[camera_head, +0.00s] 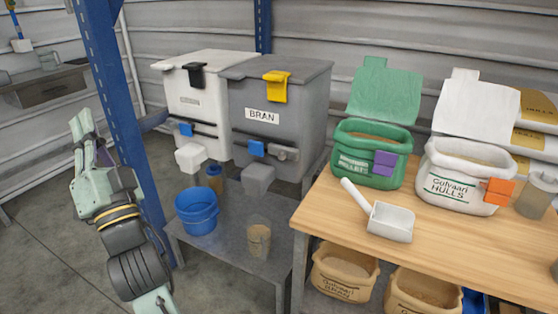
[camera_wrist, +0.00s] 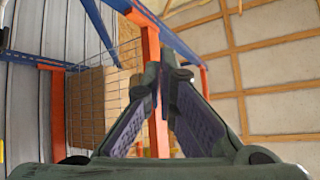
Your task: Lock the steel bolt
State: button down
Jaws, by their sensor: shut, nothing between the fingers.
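The grey hopper (camera_head: 274,98) labelled BRAN stands on the low grey bench. A steel bolt (camera_head: 284,153) sits low on its front, right of a blue tab (camera_head: 256,149) and above the grey spout (camera_head: 258,180). Whether the bolt is slid home is too small to tell. My gripper (camera_head: 83,122) is raised at the left, in front of the blue post and well apart from the hoppers. In the wrist view my gripper (camera_wrist: 164,72) has its fingers drawn together at the tips, with nothing held.
A white hopper (camera_head: 195,98) stands left of the grey one. A blue bucket (camera_head: 197,212) and a small tan container (camera_head: 258,241) are on the low bench. A blue post (camera_head: 118,110) stands between my arm and the hoppers. A wooden table (camera_head: 450,245) with sacks and a white scoop (camera_head: 390,222) is right.

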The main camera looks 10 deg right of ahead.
jog(key=w+d+f+m+h, duration=0.7)
jog(key=w+d+f+h, duration=0.15)
jog(key=d, duration=0.25)
jog(key=w+d+f+m+g+h, duration=0.1)
jog(key=d+f+m+g+h, duration=0.1)
jog(key=d+f, duration=0.4)
jog(key=w+d+f+m+g+h+p, duration=0.1)
jog(key=d+f+m+h, duration=0.4)
jog(key=d, duration=0.7)
jog(key=w+d+f+m+g+h+p, duration=0.1)
jog(key=d+f+m+g+h, duration=0.2)
jog(key=d, duration=0.6)
notch_tip(320, 180, down, 4)
jog(key=shift+w+r+m+g, duration=0.15)
jog(key=shift+w+m+g, duration=0.35)
jog(key=shift+m, duration=0.6)
jog(key=shift+d+p, duration=0.15)
jog(key=shift+p, duration=0.15)
